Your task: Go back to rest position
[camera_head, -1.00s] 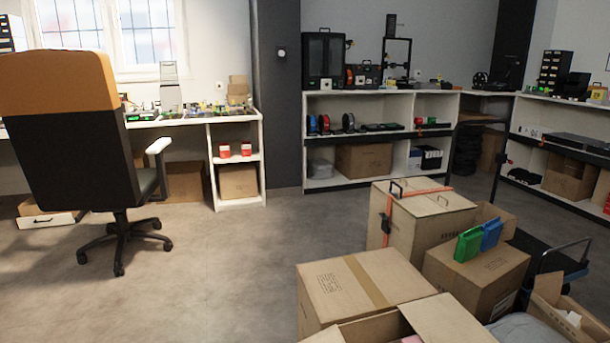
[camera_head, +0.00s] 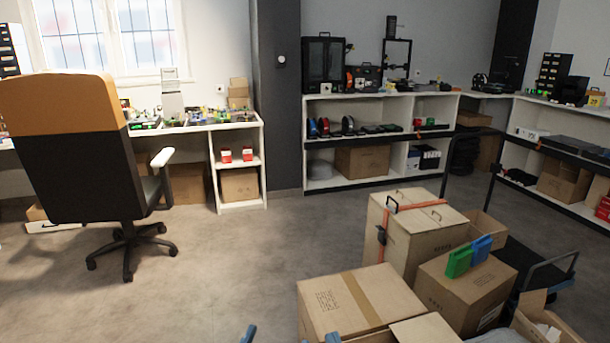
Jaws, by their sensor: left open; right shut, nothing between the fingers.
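Only small blue tips of my grippers show, at the bottom edge of the head view. My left gripper (camera_head: 248,334) is the blue tip over bare floor, left of the nearest carton; it is open, with nothing seen in it. My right gripper (camera_head: 333,337) is the blue tip in front of the nearest closed carton (camera_head: 335,300); it is shut and empty. The rest of both grippers and both arms are cut off below the picture. I cannot tell how far the tips are from the carton.
A dark cart (camera_head: 545,268) is beyond. An office chair (camera_head: 75,155) stands left. Floor between is clear.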

